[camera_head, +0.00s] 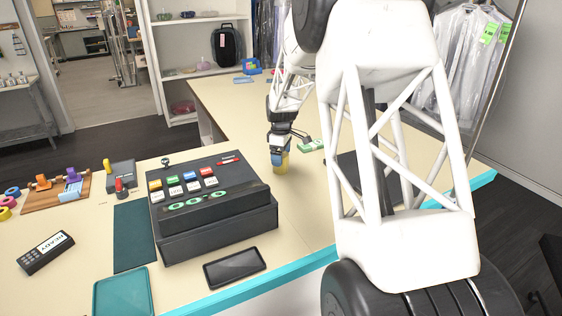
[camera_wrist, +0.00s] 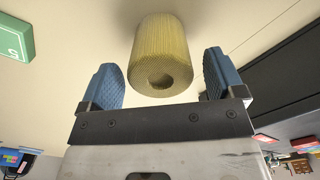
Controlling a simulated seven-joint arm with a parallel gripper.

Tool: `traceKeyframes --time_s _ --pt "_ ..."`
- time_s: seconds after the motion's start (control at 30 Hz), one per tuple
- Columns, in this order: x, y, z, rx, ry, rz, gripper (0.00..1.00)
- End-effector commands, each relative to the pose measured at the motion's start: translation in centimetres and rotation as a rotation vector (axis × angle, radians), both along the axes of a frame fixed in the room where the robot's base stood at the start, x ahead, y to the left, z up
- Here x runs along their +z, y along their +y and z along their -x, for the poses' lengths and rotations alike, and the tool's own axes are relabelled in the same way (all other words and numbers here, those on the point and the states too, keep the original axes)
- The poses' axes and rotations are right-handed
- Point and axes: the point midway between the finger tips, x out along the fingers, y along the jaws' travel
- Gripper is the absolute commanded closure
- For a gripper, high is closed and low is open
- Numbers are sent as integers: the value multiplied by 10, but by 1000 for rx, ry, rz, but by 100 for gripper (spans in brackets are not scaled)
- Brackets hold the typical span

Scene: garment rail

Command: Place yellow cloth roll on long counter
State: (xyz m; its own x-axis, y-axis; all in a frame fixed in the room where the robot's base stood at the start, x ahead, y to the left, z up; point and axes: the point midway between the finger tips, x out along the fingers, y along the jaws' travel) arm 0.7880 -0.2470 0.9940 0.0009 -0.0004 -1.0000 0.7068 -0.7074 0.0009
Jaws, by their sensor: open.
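The yellow cloth roll (camera_head: 281,162) stands upright on the long counter (camera_head: 240,105), to the right of the black cash register. In the wrist view the roll (camera_wrist: 163,50) shows its ribbed side and its hollow end, between the two blue finger pads and slightly beyond them. My gripper (camera_head: 280,150) is right at the roll in the head view. Its fingers (camera_wrist: 163,82) are open, with a gap on each side of the roll in the wrist view. My arm hides part of the counter on the right.
The cash register (camera_head: 215,200) stands left of my gripper. A dark tablet (camera_head: 234,268) lies in front of it. A green box (camera_head: 311,146) lies just right of the roll; it also shows in the wrist view (camera_wrist: 14,38). The counter behind the roll is mostly clear.

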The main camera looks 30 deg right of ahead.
Motion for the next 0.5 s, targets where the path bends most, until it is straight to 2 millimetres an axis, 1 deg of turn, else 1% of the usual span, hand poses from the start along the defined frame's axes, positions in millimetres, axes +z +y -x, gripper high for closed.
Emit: traceKeyframes --time_s 0.03,0.3,0.5 --pt "8 0 0 0 -1 0 12" --pt "52 0 0 0 -1 0 12" --pt "75 0 0 0 1 -1 12"
